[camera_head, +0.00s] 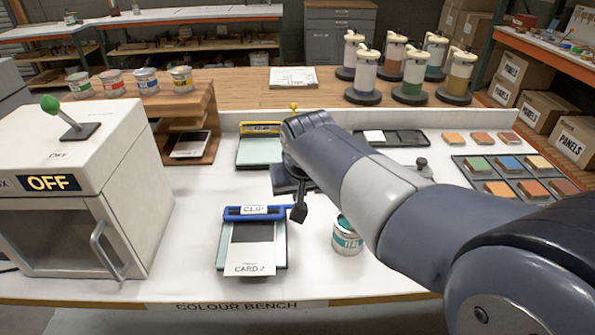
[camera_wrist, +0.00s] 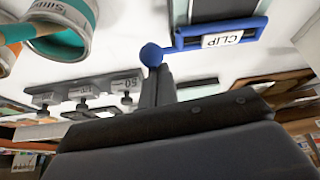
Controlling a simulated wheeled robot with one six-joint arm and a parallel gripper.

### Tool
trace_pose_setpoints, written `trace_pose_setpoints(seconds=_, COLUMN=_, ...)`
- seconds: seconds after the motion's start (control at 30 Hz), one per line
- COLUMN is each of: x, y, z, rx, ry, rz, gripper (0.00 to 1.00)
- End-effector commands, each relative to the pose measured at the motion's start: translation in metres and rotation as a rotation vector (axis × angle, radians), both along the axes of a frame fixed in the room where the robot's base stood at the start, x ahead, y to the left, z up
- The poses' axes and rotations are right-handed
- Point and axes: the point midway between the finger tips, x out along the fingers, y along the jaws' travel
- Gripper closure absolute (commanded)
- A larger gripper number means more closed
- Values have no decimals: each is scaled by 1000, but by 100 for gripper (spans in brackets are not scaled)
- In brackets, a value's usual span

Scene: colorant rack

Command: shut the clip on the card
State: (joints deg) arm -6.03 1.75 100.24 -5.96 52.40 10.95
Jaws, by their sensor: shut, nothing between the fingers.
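The blue clip (camera_head: 254,211), labelled CLIP, lies across the top of a board on the bench. A card marked CARD 2 (camera_head: 249,268) lies on the board and shows below the blue bar. In the wrist view the clip (camera_wrist: 222,40) has a blue ball knob (camera_wrist: 151,54) at its end. My gripper (camera_head: 299,213) is shut and empty at the right end of the clip. In the wrist view its fingertips (camera_wrist: 154,74) are right at the knob; I cannot tell whether they touch. The knob is hidden in the head view. Whether the bar presses on the card is unclear.
An open teal paint can (camera_head: 347,240) stands close right of my gripper. A second, yellow-framed clip board (camera_head: 261,130) lies behind. A white oven-like box (camera_head: 75,185) reading OFF fills the left. Colour tiles in a tray (camera_head: 515,178) lie right. Bench front is clear.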

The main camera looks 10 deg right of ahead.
Motion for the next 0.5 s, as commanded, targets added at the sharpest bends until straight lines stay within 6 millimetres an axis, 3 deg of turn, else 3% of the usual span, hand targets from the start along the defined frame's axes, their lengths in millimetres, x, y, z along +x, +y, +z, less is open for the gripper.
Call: trace_pose_setpoints(seconds=0.5, x=-2, y=0, z=7, rx=0, ry=-2, rz=0, gripper=100)
